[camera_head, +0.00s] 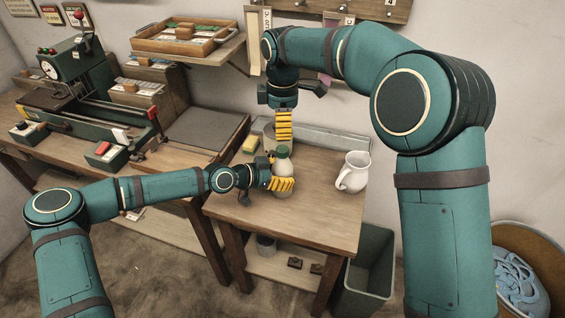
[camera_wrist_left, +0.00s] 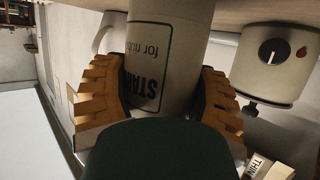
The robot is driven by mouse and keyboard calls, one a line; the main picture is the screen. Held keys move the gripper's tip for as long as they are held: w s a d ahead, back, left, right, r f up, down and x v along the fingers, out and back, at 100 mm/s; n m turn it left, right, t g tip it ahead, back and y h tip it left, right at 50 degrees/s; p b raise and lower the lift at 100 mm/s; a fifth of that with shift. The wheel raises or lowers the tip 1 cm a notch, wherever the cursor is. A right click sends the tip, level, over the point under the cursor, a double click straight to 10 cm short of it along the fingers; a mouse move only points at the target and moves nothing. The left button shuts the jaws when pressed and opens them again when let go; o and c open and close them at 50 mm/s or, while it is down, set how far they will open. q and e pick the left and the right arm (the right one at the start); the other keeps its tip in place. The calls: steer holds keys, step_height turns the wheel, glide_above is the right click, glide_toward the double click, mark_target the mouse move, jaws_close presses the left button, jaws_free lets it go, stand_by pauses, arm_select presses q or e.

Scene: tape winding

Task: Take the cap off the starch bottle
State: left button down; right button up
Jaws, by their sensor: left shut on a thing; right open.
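The starch bottle (camera_head: 284,166) is pale and stands upright at the table's far side, with a dark green cap (camera_head: 283,150) on top. My left gripper (camera_head: 282,184) is shut on the bottle's body from the left. In the left wrist view, its yellow ribbed fingers lie on both sides of the bottle (camera_wrist_left: 168,60), whose dark lettering is partly hidden. My right gripper (camera_head: 284,138) points straight down, open, directly above the cap. Whether its fingertips touch the cap is too small to tell.
A white pitcher (camera_head: 353,172) stands right of the bottle. The left wrist view shows a pale pot with a dial (camera_wrist_left: 280,62).

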mark_target(282, 149)
steer(key=m, duration=1)
steer(key=shift+m, duration=0.4)
steer(key=m, duration=0.3)
steer(key=shift+f+m, duration=0.1)
steer(key=shift+m, duration=0.2)
steer(key=m, duration=1.7)
steer(key=shift+m, duration=0.4)
steer(key=m, duration=0.3)
steer(key=shift+m, duration=0.3)
steer(key=m, duration=0.8)
steer(key=shift+m, duration=0.3)
steer(key=shift+f, duration=3.9)
